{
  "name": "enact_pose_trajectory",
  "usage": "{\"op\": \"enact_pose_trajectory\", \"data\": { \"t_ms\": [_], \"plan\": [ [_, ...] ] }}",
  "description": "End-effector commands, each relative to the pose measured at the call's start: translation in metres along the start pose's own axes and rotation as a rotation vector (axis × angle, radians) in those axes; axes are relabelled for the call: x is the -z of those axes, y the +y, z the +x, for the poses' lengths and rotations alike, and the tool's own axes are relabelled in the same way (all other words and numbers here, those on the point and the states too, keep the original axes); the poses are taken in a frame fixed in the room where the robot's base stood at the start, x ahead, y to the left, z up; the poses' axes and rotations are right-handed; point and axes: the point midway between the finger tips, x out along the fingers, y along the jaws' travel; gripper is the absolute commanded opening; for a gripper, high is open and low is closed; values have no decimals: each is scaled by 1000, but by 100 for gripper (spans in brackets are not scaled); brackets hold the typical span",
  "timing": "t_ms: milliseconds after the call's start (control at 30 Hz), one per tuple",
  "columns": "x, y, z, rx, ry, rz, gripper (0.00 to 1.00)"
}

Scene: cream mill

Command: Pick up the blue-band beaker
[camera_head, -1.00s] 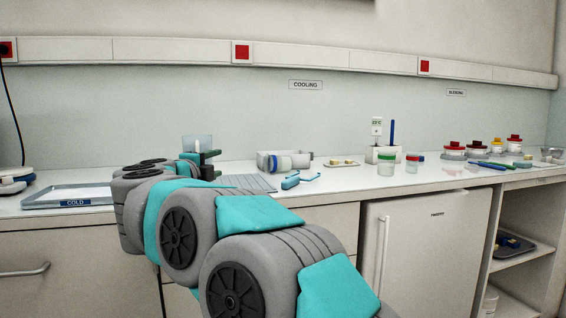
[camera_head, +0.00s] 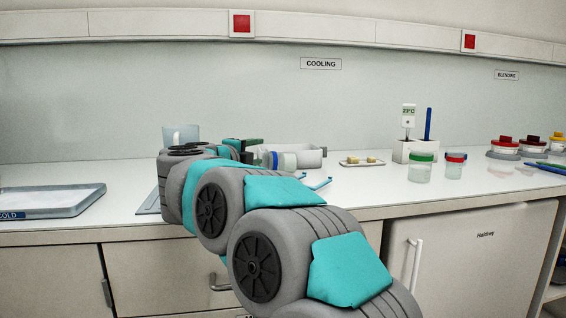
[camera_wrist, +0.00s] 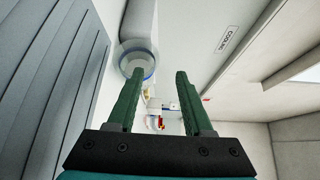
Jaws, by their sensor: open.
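A pale cylinder with a blue band (camera_head: 268,160), which I take for the blue-band beaker, shows on the counter just beyond my arm in the head view. It seems to lie on its side, and my arm partly hides it. In the wrist view a round pale thing with a blue rim (camera_wrist: 150,75) lies near the left fingertip, apparently the same beaker. My gripper (camera_wrist: 160,75) is open, with two dark green fingers and nothing clearly between them. In the head view only a bit of my gripper (camera_head: 252,148) shows behind the arm.
A white bin (camera_head: 312,158), a small tray (camera_head: 362,163), a green-lidded jar (camera_head: 421,168) and a red-lidded jar (camera_head: 454,166) are to the right. A COLD tray (camera_head: 85,200) is at left. A ridged grey surface (camera_wrist: 45,60) fills the wrist view's left.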

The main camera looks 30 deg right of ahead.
Motion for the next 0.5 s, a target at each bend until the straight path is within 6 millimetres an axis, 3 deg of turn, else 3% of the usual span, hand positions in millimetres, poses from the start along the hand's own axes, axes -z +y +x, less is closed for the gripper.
{"op": "enact_pose_trajectory", "data": {
  "t_ms": [333,500],
  "plan": [
    [2,7,42,1,3,-2,51],
    [2,8,54,0,2,-3,51]
  ]
}}
